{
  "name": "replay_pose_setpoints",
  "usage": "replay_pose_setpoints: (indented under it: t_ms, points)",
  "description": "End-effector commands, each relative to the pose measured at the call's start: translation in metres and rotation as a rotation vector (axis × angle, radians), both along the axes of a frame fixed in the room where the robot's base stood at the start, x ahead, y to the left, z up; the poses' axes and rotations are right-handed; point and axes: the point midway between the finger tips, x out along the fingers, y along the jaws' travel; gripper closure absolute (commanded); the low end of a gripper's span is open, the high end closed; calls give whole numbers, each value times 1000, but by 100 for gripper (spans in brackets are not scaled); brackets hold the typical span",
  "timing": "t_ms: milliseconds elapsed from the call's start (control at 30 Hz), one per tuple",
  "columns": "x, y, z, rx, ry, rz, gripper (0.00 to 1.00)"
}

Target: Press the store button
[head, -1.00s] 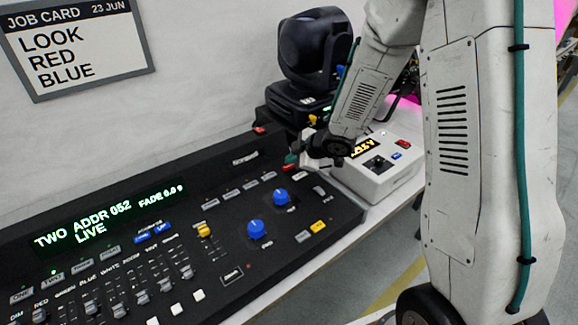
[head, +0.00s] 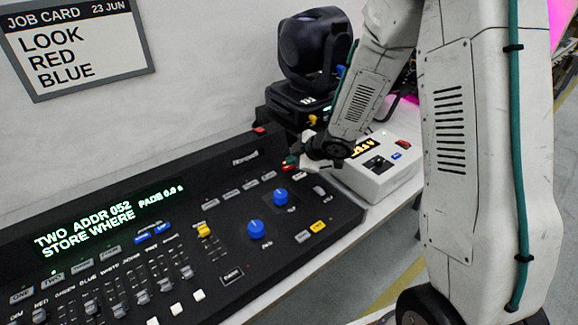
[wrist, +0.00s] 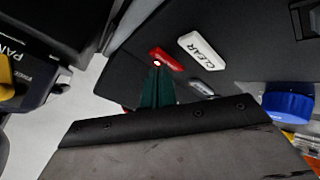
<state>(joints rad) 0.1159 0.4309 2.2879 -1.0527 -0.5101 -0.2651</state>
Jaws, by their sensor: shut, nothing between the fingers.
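The console (head: 215,228) carries the keys, and its display (head: 115,220) reads "TWO ADDR 052", "STORE WHERE" and "FADE 0.0 s". A red button (wrist: 167,59), with a small bright spot at one end, shows in the wrist view; I cannot read its label, but it looks like the store button. My gripper (head: 290,163) is shut and empty, low over the console's far right part. Its green fingertips (wrist: 157,84) are right at the red button in the wrist view, partly hiding it. I cannot tell whether they touch it.
Blue knobs (head: 257,229) and yellow keys stand nearer. A white box (head: 378,184) with a small display stands right of the console, and a black moving-head light (head: 314,48) stands behind.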

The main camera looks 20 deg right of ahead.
Motion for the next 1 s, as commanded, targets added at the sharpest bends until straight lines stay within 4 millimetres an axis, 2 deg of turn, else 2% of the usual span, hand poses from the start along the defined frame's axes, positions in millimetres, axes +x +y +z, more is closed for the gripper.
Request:
replay_pose_setpoints:
  t_ms: [300,667,1000]
  points:
    - [0,0,14,-1,0,0,100]
    - [0,0,17,-1,-1,0,100]
    - [0,0,50,-1,-3,1,100]
